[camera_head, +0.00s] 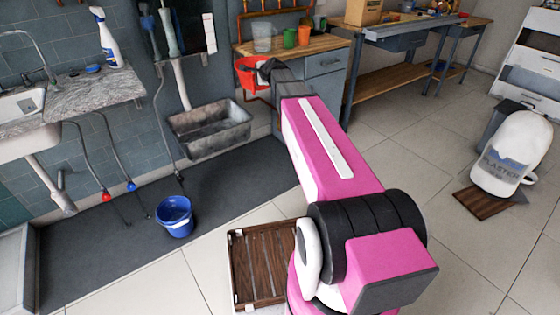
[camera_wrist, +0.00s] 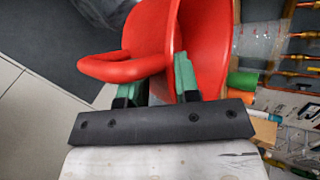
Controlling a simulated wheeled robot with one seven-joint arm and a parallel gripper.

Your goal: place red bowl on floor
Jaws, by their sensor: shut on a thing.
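The red bowl (camera_head: 246,75) is up off the floor, in front of the wooden-topped workbench, in the head view. It fills the upper middle of the wrist view (camera_wrist: 150,30), tilted, with a thick red loop on its left side. My gripper (camera_wrist: 158,82) has green fingers, which are shut on the bowl. In the head view my gripper (camera_head: 266,68) is small and partly hidden by my arm. The tiled floor (camera_head: 465,235) lies below and to the right.
The workbench (camera_head: 325,45) carries a clear container (camera_head: 264,37), a green cup (camera_head: 290,38) and an orange cup. A grey trough (camera_head: 210,130) hangs left. A blue bucket (camera_head: 174,216) stands on the dark mat (camera_head: 110,245). A wooden slatted crate (camera_head: 258,265) lies near me.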

